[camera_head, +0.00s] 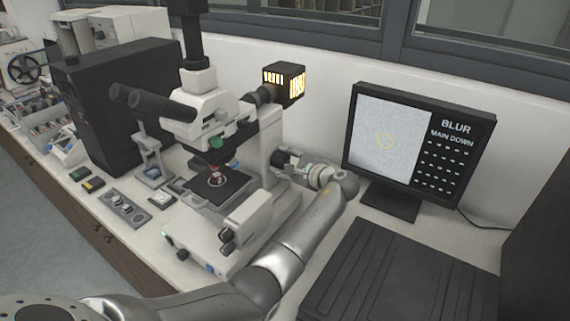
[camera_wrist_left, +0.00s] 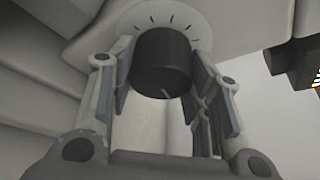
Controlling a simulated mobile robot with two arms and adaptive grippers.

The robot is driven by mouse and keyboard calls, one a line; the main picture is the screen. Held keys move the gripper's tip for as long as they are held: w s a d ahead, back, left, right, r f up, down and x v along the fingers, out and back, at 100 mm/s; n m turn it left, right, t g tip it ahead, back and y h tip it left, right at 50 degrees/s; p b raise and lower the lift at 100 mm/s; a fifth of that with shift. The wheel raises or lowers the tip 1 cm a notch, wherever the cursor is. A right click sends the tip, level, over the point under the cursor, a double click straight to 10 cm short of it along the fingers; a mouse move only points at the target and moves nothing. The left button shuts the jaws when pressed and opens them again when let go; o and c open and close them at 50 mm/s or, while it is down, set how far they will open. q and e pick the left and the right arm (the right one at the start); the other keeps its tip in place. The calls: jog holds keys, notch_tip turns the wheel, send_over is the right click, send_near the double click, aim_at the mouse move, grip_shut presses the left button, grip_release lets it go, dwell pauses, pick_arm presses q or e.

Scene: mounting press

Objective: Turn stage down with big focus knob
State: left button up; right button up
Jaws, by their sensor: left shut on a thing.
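The microscope (camera_head: 265,135) stands on the bench, with its dark stage (camera_head: 235,184) under the objectives. A sample with a small red spot sits on the stage. The big focus knob (camera_wrist_left: 163,60) is a black cylinder in front of a pale dial with tick marks in the left wrist view. My left gripper (camera_head: 287,159) reaches the right side of the microscope, and its fingers are shut on the knob from both sides. In the head view the gripper largely hides the knob. My right gripper is not in view.
The monitor (camera_head: 415,145) reads "BLUR" and "MAIN DOWN" beside a grey image with a yellow circle. A black ridged panel (camera_head: 390,275) lies at the front right. A large black box (camera_head: 125,95) and small parts crowd the left bench.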

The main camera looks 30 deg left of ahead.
pick_arm(q)
jog(key=shift+r, duration=0.1)
dwell(0.3)
jog(key=o, duration=1)
jog(key=shift+d, duration=0.1)
jog(key=v, duration=1.1)
jog(key=shift+s+d, duration=0.2)
jog(key=shift+d, duration=0.15)
